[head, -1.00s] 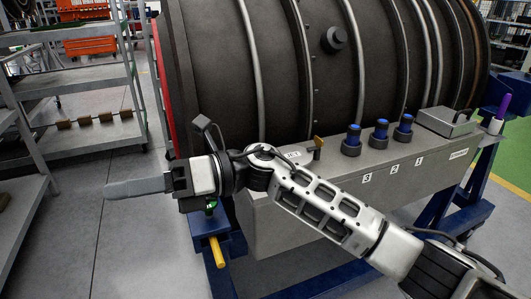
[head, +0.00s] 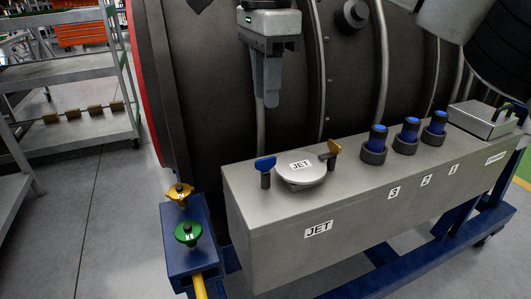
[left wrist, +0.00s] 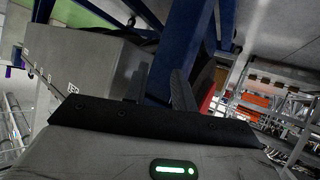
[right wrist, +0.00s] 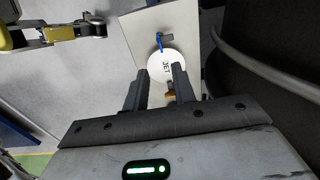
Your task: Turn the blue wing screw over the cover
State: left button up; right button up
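My right gripper (head: 268,98) points down above and behind the cover, empty. In the right wrist view its fingers (right wrist: 160,80) are apart, with the cover (right wrist: 160,68) and blue wing screw (right wrist: 162,40) beyond. My left gripper (left wrist: 162,82) shows open and empty only in the left wrist view.
Blue-topped knobs (head: 374,148) numbered 1 to 3 and a metal lid with a handle (head: 484,120) sit further right on the box. Green (head: 188,233) and yellow (head: 180,193) knobs stand on a blue bracket at left. The dark engine casing (head: 210,90) rises behind.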

aim_at(266, 159)
notch_tip(266, 159, down, 13)
jog(key=shift+r+b, duration=0.2)
jog(key=shift+b, duration=0.8)
grip_shut()
